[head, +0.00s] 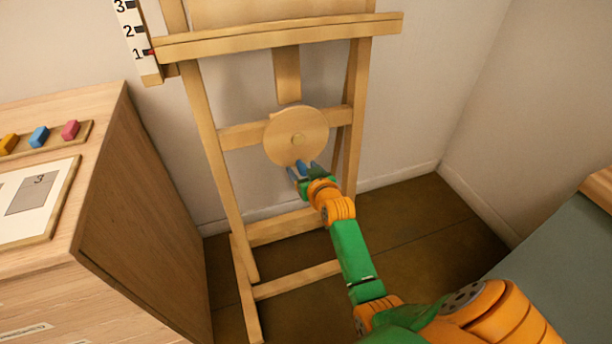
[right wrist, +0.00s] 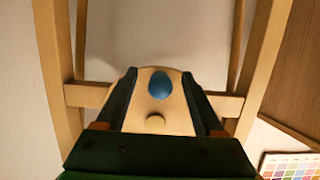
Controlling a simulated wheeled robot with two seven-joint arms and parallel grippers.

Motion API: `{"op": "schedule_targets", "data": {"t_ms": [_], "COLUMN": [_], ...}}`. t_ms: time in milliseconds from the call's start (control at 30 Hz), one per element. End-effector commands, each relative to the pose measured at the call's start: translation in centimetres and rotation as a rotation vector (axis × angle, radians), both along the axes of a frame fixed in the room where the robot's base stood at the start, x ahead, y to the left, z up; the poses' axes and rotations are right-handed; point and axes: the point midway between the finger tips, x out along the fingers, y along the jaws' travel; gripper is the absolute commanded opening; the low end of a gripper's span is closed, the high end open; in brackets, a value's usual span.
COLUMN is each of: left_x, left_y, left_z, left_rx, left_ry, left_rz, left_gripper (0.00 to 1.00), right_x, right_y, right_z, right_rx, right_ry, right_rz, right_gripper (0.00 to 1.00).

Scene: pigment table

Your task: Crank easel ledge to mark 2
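The wooden easel's crank is a round disc (head: 296,137) with a blue handle (head: 302,166) at its lower edge. My right gripper (head: 305,171) is at the handle, with its fingers open on either side of it. In the right wrist view the blue handle (right wrist: 160,85) shows between the two dark fingers, with a gap on each side. The ledge (head: 280,37) runs across the easel. A red pointer at its left end (head: 151,52) sits by mark 1 on the white scale (head: 132,35), which also shows 2 and 3. My left gripper is out of view.
A wooden cabinet (head: 150,220) stands at the left, with a tray of coloured blocks (head: 50,140) and a framed card marked 3 on top. A grey-green surface (head: 560,270) is at the lower right. Walls stand behind and to the right of the easel.

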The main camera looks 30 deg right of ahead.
Motion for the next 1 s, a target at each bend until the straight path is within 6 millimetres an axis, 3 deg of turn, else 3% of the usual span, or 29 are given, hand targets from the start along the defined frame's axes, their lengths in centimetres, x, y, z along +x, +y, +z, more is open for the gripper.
{"op": "schedule_targets", "data": {"t_ms": [33, 233, 367, 633, 1000], "left_x": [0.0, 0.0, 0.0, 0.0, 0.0], "left_y": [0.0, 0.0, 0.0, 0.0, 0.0], "left_z": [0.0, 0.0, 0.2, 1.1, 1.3], "left_rx": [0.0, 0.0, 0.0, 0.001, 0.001], "left_ry": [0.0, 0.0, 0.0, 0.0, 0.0], "left_rz": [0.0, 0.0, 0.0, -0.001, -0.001], "left_gripper": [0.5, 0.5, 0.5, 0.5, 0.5], "right_x": [0.0, 0.0, -0.1, -0.7, -0.8], "right_y": [0.0, 0.0, -0.2, -3.2, -3.6], "right_z": [0.0, 0.0, 0.1, 1.0, 1.0], "right_rx": [0.0, 0.0, -0.001, -0.006, -0.001], "right_ry": [0.0, 0.0, 0.0, -0.003, 0.003], "right_rz": [0.0, 0.0, 0.0, -0.003, -0.001], "right_gripper": [0.53, 0.0, 0.0, 0.0, 0.0]}}
